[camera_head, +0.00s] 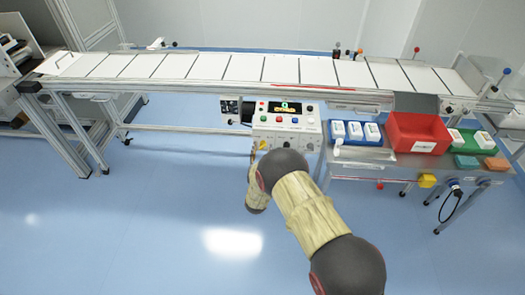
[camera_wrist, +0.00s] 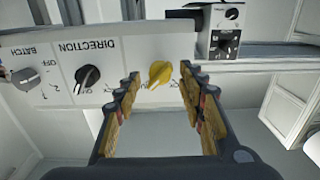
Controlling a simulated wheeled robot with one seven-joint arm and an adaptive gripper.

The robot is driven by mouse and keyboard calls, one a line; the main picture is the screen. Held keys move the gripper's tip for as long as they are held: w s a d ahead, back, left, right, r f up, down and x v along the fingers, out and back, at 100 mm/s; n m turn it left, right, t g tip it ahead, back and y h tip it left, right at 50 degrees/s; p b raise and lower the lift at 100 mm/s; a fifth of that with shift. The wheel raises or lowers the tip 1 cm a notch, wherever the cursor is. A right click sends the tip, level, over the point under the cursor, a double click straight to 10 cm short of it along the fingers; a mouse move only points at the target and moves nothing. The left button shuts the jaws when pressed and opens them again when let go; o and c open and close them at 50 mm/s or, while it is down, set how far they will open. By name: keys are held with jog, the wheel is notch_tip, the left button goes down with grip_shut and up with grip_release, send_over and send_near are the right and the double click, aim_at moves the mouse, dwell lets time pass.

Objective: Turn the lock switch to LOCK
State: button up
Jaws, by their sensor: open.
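The lock switch appears to be the yellow knob (camera_wrist: 160,74) on the white control panel (camera_wrist: 110,62), seen upside down in the wrist view. Its pointer is tilted in the picture. The lettering beside it is partly hidden by my fingers, so I cannot read its setting. My gripper (camera_wrist: 159,82) is open, with one finger on each side of the knob and a gap to both. In the head view my gripper (camera_head: 252,163) is just below the control box (camera_head: 286,124), mostly hidden by my arm. A small yellow spot (camera_head: 263,145) there appears to be the same knob.
A black DIRECTION knob (camera_wrist: 87,78) and a grey BATCH knob (camera_wrist: 25,78) sit left of it in the wrist view. The conveyor (camera_head: 210,68) runs above the box. A side table (camera_head: 350,154) with a red bin (camera_head: 417,132) stands right. Floor at left is clear.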

jog(key=shift+w, duration=0.4)
jog(key=shift+c, duration=0.3)
grip_shut()
